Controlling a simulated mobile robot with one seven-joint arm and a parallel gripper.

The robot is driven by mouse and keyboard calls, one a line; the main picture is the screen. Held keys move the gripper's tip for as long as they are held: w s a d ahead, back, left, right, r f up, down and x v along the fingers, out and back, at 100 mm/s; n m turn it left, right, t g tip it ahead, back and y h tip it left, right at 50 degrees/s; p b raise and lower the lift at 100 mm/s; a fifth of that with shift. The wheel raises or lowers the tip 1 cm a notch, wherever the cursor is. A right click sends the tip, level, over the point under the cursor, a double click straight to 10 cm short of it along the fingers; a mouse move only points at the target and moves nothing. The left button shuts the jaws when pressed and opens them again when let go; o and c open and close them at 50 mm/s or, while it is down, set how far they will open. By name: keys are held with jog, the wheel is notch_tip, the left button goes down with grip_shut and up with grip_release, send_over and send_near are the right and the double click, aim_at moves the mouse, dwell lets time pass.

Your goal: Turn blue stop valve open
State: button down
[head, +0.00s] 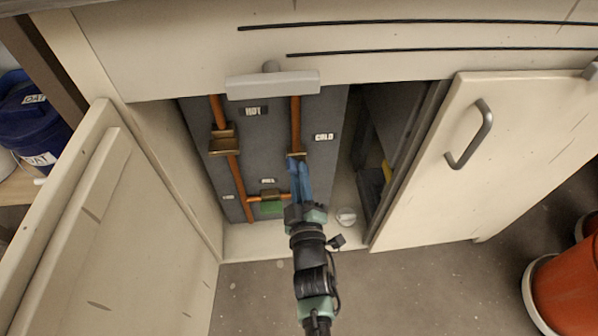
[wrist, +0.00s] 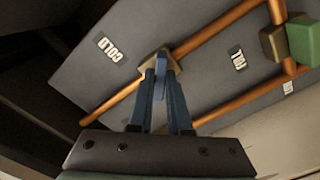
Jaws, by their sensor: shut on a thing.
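The blue stop valve shows in the wrist view as a blue lever (wrist: 160,82) on a brass body (wrist: 153,66), on the copper pipe beside the COLD label. In the head view its brass body (head: 298,155) sits on the right-hand copper pipe inside the open cabinet. My gripper (head: 298,168) reaches in from below with its blue fingers at the valve. In the wrist view my gripper (wrist: 160,75) is shut on the blue lever, one finger on each side. The fingers hide part of the lever, and its exact angle to the pipe is hard to tell.
A green valve (head: 271,207) sits low on the cross pipe, and a brass fitting (head: 222,144) is on the left pipe by the HOT label. The cabinet doors stand open at left (head: 75,240) and right (head: 480,150). A small white object (head: 346,216) lies on the cabinet floor.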

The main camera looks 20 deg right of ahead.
jog(key=shift+m+p, duration=1.75)
jog(key=shift+m, duration=2.85)
jog(key=c, duration=0.9)
grip_release()
jog(key=shift+o, duration=0.2)
jog(key=shift+s, duration=0.1)
jog(key=p+v, duration=0.4)
jog(key=v, duration=0.8)
jog(key=shift+s, duration=0.4)
